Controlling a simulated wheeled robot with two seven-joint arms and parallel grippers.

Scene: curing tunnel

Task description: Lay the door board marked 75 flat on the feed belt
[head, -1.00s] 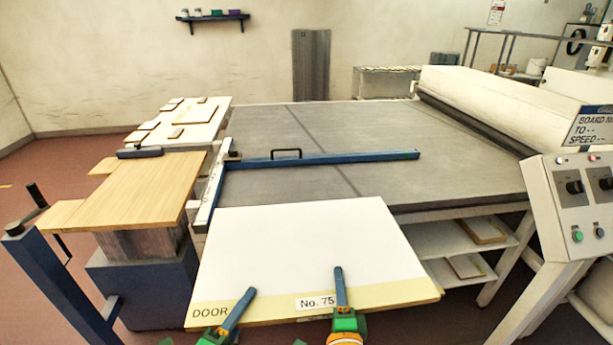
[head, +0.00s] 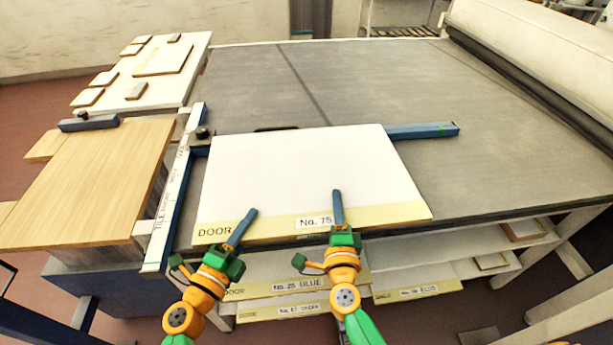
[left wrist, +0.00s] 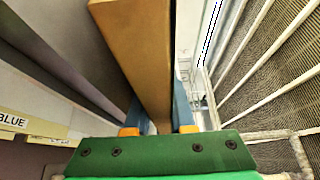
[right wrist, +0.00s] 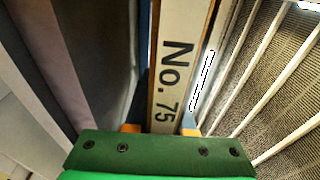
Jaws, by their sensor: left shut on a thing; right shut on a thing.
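The door board marked No. 75 (head: 305,175) is white with a pale yellow strip along its near edge reading DOOR. Both my grippers hold that near edge. My left gripper (head: 243,230) is shut on it near the DOOR lettering; the left wrist view shows the board's brown edge (left wrist: 140,50) between the fingers. My right gripper (head: 338,210) is shut on it beside the number label, which also shows in the right wrist view (right wrist: 172,75). The board overlaps the front of the grey feed belt (head: 400,90). Whether its underside touches the belt is hidden.
A blue bar (head: 425,131) crosses the belt, partly hidden by the board's far edge. A pale ruled rail (head: 170,205) stands at the left, beside a wooden board (head: 90,180) on a stand. More labelled boards (head: 290,288) lie on shelves below. The belt beyond the bar is clear.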

